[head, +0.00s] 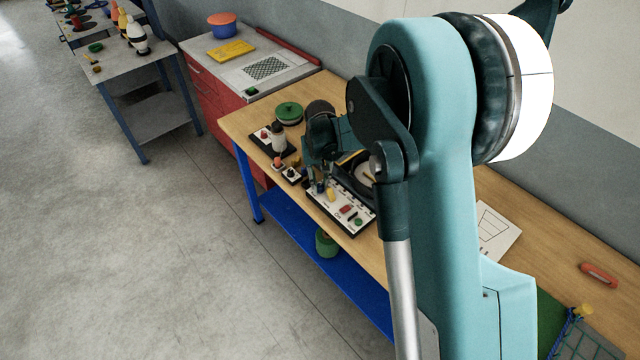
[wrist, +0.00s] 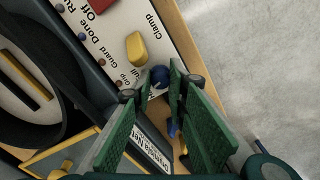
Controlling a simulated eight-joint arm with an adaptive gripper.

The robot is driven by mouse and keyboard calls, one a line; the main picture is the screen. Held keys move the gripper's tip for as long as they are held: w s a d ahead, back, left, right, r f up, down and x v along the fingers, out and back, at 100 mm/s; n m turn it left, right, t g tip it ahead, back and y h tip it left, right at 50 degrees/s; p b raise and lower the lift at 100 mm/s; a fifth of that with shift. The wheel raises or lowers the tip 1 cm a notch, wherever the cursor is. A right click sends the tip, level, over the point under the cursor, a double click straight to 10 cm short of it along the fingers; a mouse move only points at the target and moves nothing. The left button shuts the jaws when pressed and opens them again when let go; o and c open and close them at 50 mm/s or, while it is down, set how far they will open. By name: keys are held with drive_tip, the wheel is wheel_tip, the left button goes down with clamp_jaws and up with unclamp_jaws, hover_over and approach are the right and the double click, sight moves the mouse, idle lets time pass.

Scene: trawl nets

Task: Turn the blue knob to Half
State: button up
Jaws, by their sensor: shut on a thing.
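The blue knob (wrist: 160,77) sits near the edge of a white control panel (wrist: 165,22), which also shows in the head view (head: 338,212). In the wrist view the green fingers of my gripper (wrist: 160,82) stand on both sides of the knob and are closed on it. In the head view my gripper (head: 314,182) is at the panel's left end, and the blue knob is hidden there. No Half marking can be read, and the knob's setting cannot be told.
A yellow knob (wrist: 137,47) by the word Clamp and a red part (wrist: 100,4) share the panel. A dark round machine part (wrist: 25,85) is close at left. Small boxes with knobs (head: 290,174) and a green lidded pot (head: 289,112) stand on the wooden bench (head: 240,124).

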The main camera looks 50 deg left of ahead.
sight(320, 185)
drive_tip(key=shift+f, duration=0.1)
drive_tip(key=n+b, duration=0.2)
drive_tip(key=n, duration=0.1)
drive_tip(key=shift+n+b, duration=0.3)
drive_tip(key=shift+b, duration=0.1)
drive_tip(key=shift+n+b, duration=0.5)
drive_tip(key=shift+n, duration=0.6)
drive_tip(key=o, duration=0.9)
drive_tip(key=shift+r, duration=6.1)
